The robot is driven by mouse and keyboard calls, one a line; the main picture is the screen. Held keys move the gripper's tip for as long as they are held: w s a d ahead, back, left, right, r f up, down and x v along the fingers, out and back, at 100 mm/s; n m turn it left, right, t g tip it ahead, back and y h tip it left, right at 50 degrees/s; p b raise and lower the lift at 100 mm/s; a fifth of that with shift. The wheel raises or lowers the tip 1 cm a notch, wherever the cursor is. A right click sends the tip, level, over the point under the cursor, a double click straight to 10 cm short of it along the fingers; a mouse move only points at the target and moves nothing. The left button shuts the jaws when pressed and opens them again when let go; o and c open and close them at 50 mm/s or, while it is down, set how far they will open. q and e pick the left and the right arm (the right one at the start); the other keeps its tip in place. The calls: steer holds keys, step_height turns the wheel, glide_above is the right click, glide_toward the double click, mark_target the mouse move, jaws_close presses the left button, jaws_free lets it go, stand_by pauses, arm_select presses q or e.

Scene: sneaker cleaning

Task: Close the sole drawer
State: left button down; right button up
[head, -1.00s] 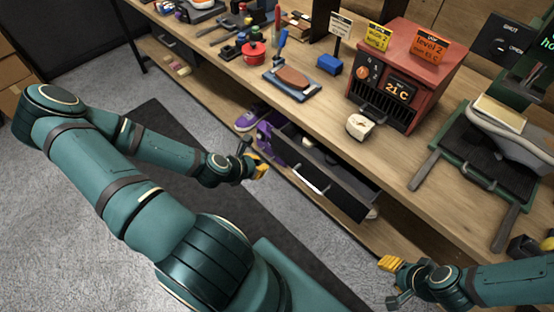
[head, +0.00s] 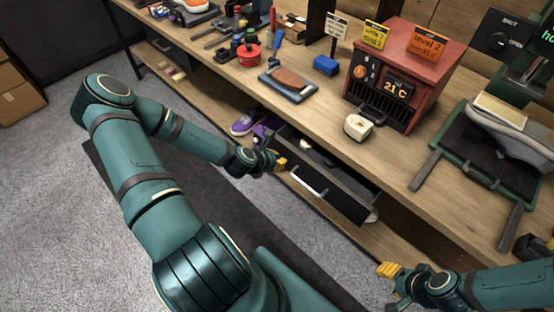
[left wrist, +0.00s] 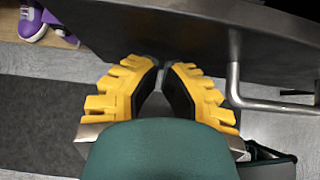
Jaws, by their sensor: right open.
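The sole drawer (head: 345,198) is a dark drawer under the workbench top, pulled out, with a light bar handle (head: 306,184) on its front. Pale items lie partly visible inside it. My left gripper (head: 283,164) is at the left end of the drawer front; contact cannot be told. In the left wrist view the yellow fingers (left wrist: 161,72) are drawn together with nothing seen between them. The drawer front (left wrist: 190,30) spans the top there, its handle (left wrist: 236,75) to the right of the fingers. My right gripper (head: 388,285) is open and empty at the lower right, apart from the drawer.
Purple-and-white sneakers (head: 246,122) stand on the lower shelf left of the drawer. The workbench (head: 310,117) above carries a red heater box (head: 408,75), a white block (head: 358,127) and a sneaker in a green press (head: 500,135). Floor in front is clear.

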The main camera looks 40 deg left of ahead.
arm_select(q)
steer(key=shift+w, duration=0.1)
steer(key=w, duration=0.8)
steer(key=shift+w+d, duration=0.35)
steer(key=shift+w, duration=0.15)
arm_select(e)
steer(key=shift+s+r, duration=0.1)
steer(key=shift+r, duration=0.05)
steer(key=shift+s, duration=0.1)
